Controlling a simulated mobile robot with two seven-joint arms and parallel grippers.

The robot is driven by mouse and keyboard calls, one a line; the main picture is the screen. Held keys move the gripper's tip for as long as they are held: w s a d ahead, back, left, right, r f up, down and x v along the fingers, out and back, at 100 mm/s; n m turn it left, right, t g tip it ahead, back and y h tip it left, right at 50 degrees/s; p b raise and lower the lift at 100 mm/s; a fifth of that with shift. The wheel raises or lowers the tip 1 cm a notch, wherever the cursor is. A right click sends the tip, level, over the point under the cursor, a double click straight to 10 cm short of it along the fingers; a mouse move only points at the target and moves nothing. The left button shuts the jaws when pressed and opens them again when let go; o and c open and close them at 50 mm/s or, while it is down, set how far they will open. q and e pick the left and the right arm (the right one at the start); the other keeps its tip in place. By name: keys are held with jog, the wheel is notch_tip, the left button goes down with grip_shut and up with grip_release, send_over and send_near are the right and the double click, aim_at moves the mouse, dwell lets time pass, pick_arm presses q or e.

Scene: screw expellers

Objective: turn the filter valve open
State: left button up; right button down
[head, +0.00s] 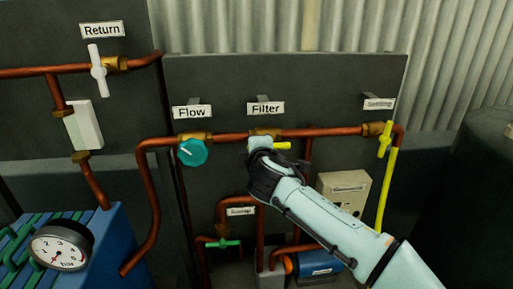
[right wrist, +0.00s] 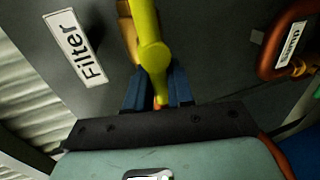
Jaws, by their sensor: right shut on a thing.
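The filter valve's yellow handle (head: 283,145) sits under the "Filter" label (head: 265,108) on the copper pipe. Its visible end points right, roughly along the pipe. My right gripper (head: 261,145) is at this valve and covers much of it in the head view. In the right wrist view the yellow handle (right wrist: 150,55) runs down between the two blue fingers of my right gripper (right wrist: 158,88), which is shut on it. The "Filter" label (right wrist: 75,49) shows beside it there. My left gripper is not in view.
A teal Flow knob (head: 193,152) is close on the left, and another yellow valve handle (head: 385,139) is at the right. A green handle (head: 222,243) and a beige box (head: 343,192) are below. A pressure gauge (head: 60,247) stands front left.

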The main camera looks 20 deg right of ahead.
jog(key=c, duration=1.1)
grip_release()
jog(key=shift+c, duration=0.2)
jog(key=b+v, duration=0.1)
jog(key=v, duration=1.2)
jog(key=shift+s+b, duration=0.25)
jog(key=shift+b, duration=0.15)
jog(key=shift+f, duration=0.1)
